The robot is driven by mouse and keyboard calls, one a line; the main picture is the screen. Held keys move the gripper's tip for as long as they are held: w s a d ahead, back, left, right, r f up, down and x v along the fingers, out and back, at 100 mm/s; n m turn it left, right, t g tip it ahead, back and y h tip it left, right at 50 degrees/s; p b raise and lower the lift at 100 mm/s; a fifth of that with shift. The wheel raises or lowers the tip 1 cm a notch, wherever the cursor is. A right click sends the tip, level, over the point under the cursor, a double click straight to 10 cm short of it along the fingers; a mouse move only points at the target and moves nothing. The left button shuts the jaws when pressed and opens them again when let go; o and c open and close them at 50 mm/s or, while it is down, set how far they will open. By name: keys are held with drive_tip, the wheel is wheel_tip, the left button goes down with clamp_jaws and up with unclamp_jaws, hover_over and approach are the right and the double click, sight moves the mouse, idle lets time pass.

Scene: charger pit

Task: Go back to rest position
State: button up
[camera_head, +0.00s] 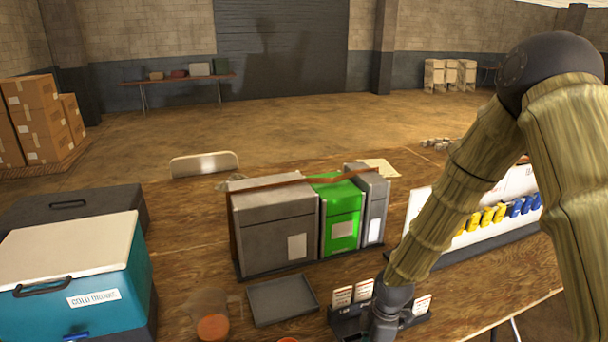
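My arm, in a tan ribbed sleeve, reaches down from the upper right. The dark end at my gripper (384,322) is low in the picture, in front of a small black rack (350,328) with white cards. Its fingers do not show clearly at the bottom edge, so I cannot see whether it is open, shut or holding anything. I cannot tell whether it touches the rack.
The wooden table (190,255) bears a teal cooler (135,270), grey bins (275,228), a green bin (341,220), an empty grey tray (283,300) and an orange-filled cup (212,327). A white rack (425,215) with yellow and blue items stands behind my arm.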

drive_tip(key=s+f+m, duration=0.9)
drive_tip(key=s+f, duration=0.4)
drive_tip(key=s, duration=0.2)
drive_tip(key=s+d+f+m, duration=0.2)
drive_tip(key=s+m, duration=0.2)
drive_tip(key=s, duration=0.3)
drive_tip(key=s+d+f+m+h+b, duration=0.1)
drive_tip(key=s+d+f+m, duration=0.2)
drive_tip(key=s, duration=0.3)
drive_tip(key=shift+s+d+f+m, duration=0.3)
drive_tip(key=shift+s+d+m, duration=0.1)
drive_tip(key=shift+m, duration=0.3)
